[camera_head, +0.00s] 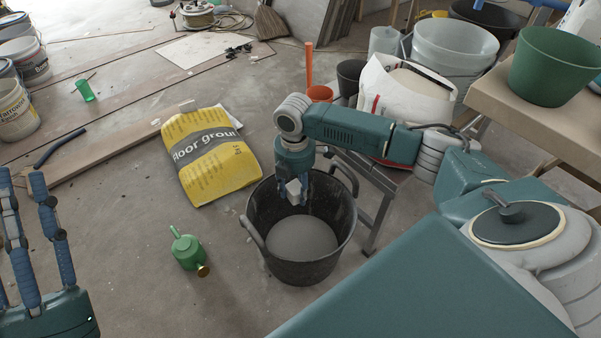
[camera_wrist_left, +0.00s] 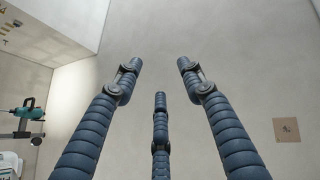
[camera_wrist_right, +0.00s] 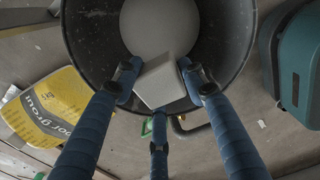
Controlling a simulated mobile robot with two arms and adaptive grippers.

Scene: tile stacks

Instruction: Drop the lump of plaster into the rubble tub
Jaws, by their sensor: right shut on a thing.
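The rubble tub (camera_head: 338,237) is a black bucket on the floor with grey material in its bottom; it also shows in the right wrist view (camera_wrist_right: 88,38). My right gripper (camera_head: 295,194) points down over the tub's mouth. It is shut on the lump of plaster (camera_head: 294,190), a pale angular block, which shows between the fingers in the right wrist view (camera_wrist_right: 160,82). The lump appears at or just above the rim; the exact height is hard to tell.
A yellow floor grout bag (camera_head: 212,160) lies behind the tub to the left. Floor at the front left is clear.

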